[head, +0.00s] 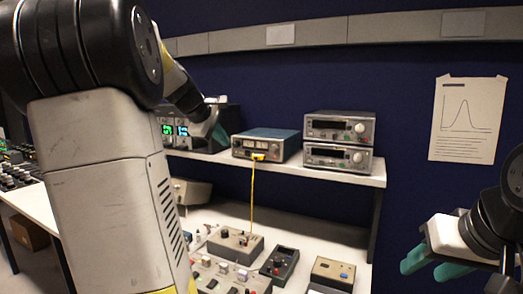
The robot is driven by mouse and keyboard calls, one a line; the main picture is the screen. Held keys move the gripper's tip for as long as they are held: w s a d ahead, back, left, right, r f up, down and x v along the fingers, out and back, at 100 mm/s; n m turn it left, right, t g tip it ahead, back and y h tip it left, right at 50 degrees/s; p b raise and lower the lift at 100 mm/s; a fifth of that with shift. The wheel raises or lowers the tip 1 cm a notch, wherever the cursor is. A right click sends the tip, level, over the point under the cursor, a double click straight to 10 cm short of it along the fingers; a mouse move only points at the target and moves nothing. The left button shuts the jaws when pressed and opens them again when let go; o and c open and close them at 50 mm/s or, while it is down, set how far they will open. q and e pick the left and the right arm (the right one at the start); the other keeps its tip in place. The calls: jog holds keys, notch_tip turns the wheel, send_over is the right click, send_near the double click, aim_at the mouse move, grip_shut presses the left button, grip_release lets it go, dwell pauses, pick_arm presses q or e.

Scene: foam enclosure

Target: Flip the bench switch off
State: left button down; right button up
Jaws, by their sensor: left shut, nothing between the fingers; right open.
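My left gripper (217,133) is raised at the shelf, in front of the instrument with green displays (183,130) and left of the blue-topped instrument (265,144). Its teal fingers are shut and empty. My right gripper (424,257) is at the lower right, open and empty, apart from the bench. Several control boxes lie on the bench: a grey box with knobs (236,243), a panel with several switches or buttons (228,275), a dark handheld box (280,263) and a tan-topped box (333,272). I cannot tell which control is the bench switch. My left arm hides the bench's left part.
Two stacked grey instruments (338,141) stand on the shelf (374,177). A yellow cable (252,197) hangs from the blue-topped instrument to the bench boxes. A chart sheet (466,119) is on the dark blue wall. Another table with knobbed equipment (15,177) is at far left.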

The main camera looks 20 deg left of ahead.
aim_at(247, 152)
pick_arm(q)
jog(key=x, duration=0.4)
jog(key=w+r+x, duration=0.1)
jog(key=x, duration=0.7)
jog(key=shift+w+d+r, duration=0.1)
jog(key=shift+w+r, duration=0.1)
jog(key=shift+r, duration=0.1)
jog(key=shift+w, duration=0.45)
jog(key=shift+w+d+r, duration=0.15)
jog(key=shift+w+r, duration=0.1)
jog(key=shift+w, duration=0.25)
jog(key=shift+s, duration=0.1)
jog(key=shift+r, duration=0.8)
